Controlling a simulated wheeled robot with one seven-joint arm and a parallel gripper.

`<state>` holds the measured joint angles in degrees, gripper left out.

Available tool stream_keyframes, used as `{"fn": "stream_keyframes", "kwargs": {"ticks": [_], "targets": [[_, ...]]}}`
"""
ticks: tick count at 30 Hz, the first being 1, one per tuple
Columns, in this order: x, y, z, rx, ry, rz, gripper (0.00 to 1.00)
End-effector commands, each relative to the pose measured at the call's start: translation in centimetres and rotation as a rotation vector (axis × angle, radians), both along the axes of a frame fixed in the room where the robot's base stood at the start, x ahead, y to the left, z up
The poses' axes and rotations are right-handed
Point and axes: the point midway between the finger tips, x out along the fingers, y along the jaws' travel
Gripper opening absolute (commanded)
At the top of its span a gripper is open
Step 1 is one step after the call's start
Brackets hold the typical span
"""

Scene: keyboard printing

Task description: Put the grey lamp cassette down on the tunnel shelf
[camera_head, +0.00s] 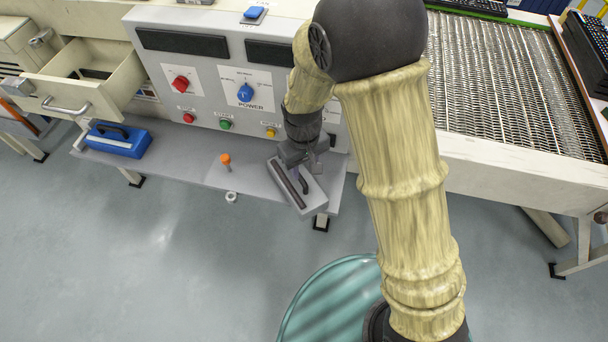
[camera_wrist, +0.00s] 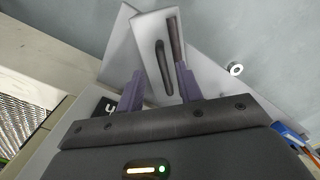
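The grey lamp cassette (camera_head: 313,196) is a pale grey block with a black handle and a dark strip on top. It lies at an angle at the right front corner of the grey tunnel shelf (camera_head: 190,163), close to the front edge. It appears to rest on the shelf; its underside is hidden. My gripper (camera_head: 295,160) is just above it. In the wrist view, the cassette (camera_wrist: 150,60) and its handle lie between and beyond the two purple fingers of my gripper (camera_wrist: 160,70). The fingers stand apart, with visible gaps on both sides of the handle.
A blue cassette (camera_head: 118,140) with a black handle lies at the shelf's left end. An orange-topped peg (camera_head: 226,160) stands mid-shelf, with a white ring (camera_head: 231,197) near the front edge. The control panel (camera_head: 205,75) rises behind. An open drawer (camera_head: 85,80) juts out at left.

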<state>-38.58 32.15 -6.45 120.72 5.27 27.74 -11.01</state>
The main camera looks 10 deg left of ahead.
Motion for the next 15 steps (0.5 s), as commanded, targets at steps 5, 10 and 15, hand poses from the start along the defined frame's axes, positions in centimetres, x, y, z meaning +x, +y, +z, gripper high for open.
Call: {"fn": "stream_keyframes", "kwargs": {"ticks": [5,10,15], "targets": [[0.0,0.1,3.1,0.002,-0.002,0.000,0.36],[0.0,0.1,4.3,0.000,0.000,0.000,0.36],[0.0,0.1,4.4,-0.001,0.001,0.000,0.36]]}}
